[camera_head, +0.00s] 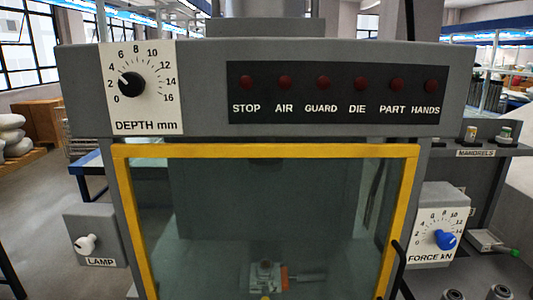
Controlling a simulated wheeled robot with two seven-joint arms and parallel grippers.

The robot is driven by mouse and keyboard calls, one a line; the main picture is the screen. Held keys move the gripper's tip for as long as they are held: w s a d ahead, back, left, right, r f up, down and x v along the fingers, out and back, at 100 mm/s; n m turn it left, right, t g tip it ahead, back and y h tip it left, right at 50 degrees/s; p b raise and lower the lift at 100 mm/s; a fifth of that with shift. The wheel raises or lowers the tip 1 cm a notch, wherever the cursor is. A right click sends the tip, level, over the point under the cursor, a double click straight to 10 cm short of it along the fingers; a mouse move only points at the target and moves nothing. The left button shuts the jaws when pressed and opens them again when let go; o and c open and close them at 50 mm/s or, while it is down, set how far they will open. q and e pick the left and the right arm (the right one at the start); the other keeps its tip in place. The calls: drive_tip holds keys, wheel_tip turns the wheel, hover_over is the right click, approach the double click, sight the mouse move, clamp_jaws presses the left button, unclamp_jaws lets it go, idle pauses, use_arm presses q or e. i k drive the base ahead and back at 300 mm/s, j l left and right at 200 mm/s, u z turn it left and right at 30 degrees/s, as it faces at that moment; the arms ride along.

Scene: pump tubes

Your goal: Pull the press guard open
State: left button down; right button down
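The press guard (264,151) is a clear panel in a yellow frame on the front of the grey press (210,90). It covers the press opening and looks closed. A black bar, which looks like its handle (395,268), stands at the lower right side of the frame. The guard's lower edge is cut off by the bottom of the picture. Through the panel I see a small metal fixture (264,276) with an orange part. Neither of my grippers is in view.
A DEPTH dial (131,83) and a row of dark red lamps, one labelled GUARD (323,83), sit above the guard. A LAMP switch box (90,240) is at left. A FORCE dial with a blue knob (445,240) and a MANDRELS shelf (476,153) are at right.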

sight(410, 152)
drive_tip(key=k+l+z, duration=0.1)
drive_tip(key=z, duration=0.25)
drive_tip(key=l+z, duration=0.6)
drive_tip(key=z, duration=0.15)
drive_tip(key=l+z, duration=0.15)
drive_tip(key=l, duration=0.7)
drive_tip(key=l+z, duration=0.1)
drive_tip(key=l, duration=0.75)
drive_tip(key=i+l+z, duration=0.15)
drive_tip(key=l, duration=0.7)
drive_tip(key=u, duration=2.55)
drive_tip(key=i+l+u, duration=0.1)
drive_tip(key=i, duration=0.25)
